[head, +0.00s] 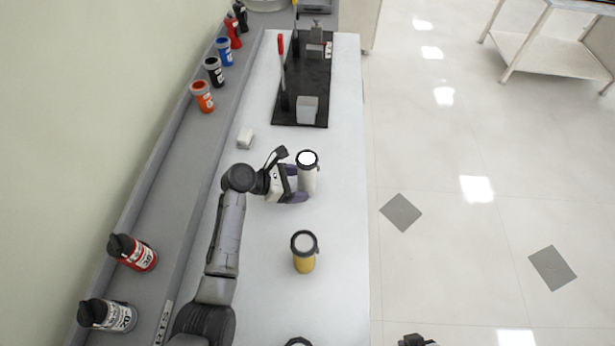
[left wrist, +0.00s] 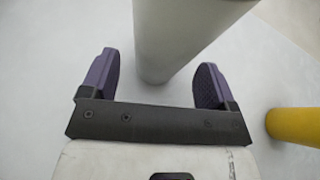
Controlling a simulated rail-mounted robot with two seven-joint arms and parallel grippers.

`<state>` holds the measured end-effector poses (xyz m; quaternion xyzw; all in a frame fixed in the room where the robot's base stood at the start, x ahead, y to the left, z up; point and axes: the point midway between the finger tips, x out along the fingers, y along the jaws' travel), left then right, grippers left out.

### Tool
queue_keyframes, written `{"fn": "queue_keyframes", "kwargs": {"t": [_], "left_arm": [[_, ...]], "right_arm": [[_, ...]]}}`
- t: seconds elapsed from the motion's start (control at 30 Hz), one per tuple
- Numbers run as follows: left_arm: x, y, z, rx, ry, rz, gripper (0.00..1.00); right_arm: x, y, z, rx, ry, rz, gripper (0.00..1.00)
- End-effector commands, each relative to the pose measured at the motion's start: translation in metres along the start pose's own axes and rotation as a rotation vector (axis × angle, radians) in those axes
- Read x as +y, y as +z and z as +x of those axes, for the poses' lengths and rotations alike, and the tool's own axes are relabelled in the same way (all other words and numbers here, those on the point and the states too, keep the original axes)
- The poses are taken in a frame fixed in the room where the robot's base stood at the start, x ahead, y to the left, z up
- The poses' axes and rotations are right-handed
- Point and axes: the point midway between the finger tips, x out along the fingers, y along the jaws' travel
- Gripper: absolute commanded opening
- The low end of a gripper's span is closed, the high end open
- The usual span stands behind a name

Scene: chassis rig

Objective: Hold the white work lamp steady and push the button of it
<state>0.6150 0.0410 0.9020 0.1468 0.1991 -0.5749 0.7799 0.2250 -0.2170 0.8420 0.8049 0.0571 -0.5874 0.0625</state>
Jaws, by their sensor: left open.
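The white work lamp (head: 309,180) stands upright on the bench, with a black-rimmed, bright white top. In the left wrist view its white body (left wrist: 178,40) rises between and just beyond my fingertips. My left gripper (head: 296,182) is open at the lamp's left side, and its purple fingers (left wrist: 155,82) reach to either side of the body without visibly closing on it. The lamp's button cannot be made out. A small dark part at the bottom edge of the head view may belong to my right arm, but no right gripper can be recognised.
A yellow lamp (head: 304,261) stands nearer on the bench; it also shows in the left wrist view (left wrist: 294,124). A black plate with clamps (head: 290,112) lies beyond. A small white block (head: 245,138) is at left. Paint-like jars (head: 202,97) line the shelf.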

Motion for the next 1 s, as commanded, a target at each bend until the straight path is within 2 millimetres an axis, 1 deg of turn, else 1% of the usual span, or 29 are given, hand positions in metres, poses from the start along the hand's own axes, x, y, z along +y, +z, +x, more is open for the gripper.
{"fn": "queue_keyframes", "kwargs": {"t": [0.1, 0.3, 0.7, 0.77, 1.0], "left_arm": [[0.0, 0.001, 0.01, 0.0, -0.001, -0.002, 0.81], [0.0, 0.0, 0.02, 0.0, -0.002, 0.0, 0.81], [0.0, -0.001, 0.022, 0.001, -0.001, 0.0, 0.81], [-0.001, -0.001, 0.022, 0.001, -0.001, -0.001, 0.77], [-0.001, -0.001, 0.022, 0.002, -0.002, -0.001, 0.54]], "right_arm": [[0.0, -0.001, -0.003, 0.004, 0.0, 0.0, 0.0], [0.0, -0.001, -0.003, 0.003, 0.0, 0.0, 0.0], [0.0, -0.001, -0.002, 0.002, 0.0, 0.0, 0.0], [0.0, -0.001, -0.002, 0.002, 0.0, 0.0, 0.0], [0.0, -0.001, -0.002, 0.002, 0.0, 0.0, 0.0]]}}
